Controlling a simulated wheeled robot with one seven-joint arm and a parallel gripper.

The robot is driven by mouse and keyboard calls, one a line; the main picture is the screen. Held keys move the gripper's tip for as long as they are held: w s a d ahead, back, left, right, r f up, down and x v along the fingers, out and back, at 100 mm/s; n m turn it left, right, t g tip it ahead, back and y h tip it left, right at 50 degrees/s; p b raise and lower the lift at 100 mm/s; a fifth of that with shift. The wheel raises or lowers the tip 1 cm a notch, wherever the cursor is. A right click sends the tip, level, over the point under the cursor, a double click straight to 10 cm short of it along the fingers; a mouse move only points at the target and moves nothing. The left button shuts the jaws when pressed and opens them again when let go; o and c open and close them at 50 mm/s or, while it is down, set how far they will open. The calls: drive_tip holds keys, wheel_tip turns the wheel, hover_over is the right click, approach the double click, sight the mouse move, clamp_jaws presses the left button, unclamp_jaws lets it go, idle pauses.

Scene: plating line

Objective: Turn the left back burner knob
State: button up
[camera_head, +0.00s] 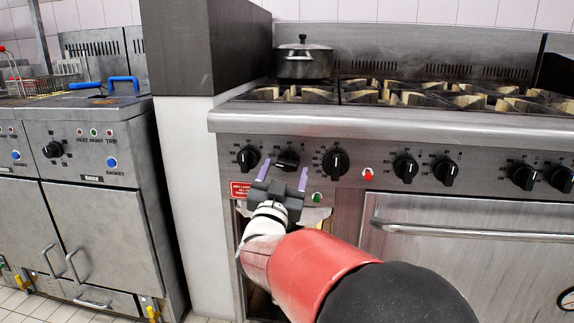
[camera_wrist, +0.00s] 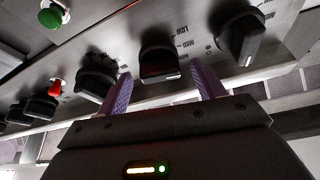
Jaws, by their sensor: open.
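A row of black burner knobs runs along the stove's front panel. The second knob from the left (camera_head: 287,160) lies just beyond my gripper (camera_head: 283,175), between the lines of its two purple fingers. In the wrist view this knob (camera_wrist: 160,62) shows between the fingertips of my gripper (camera_wrist: 160,82), which are open and hold nothing. I cannot tell whether the fingers flank the knob or stop short of it. The leftmost knob (camera_head: 248,158) and third knob (camera_head: 335,162) stand on either side. I cannot read which knob serves the left back burner.
A red button (camera_head: 367,173) and a green button (camera_head: 317,198) sit right of my gripper. An oven door handle (camera_head: 470,233) projects at lower right. A lidded pot (camera_head: 303,60) stands on the back left burner. Fryers (camera_head: 90,150) stand at the left beyond a pale partition (camera_head: 195,200).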

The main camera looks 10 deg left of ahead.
drive_tip(key=shift+x, duration=1.4)
drive_tip(key=c, duration=0.9)
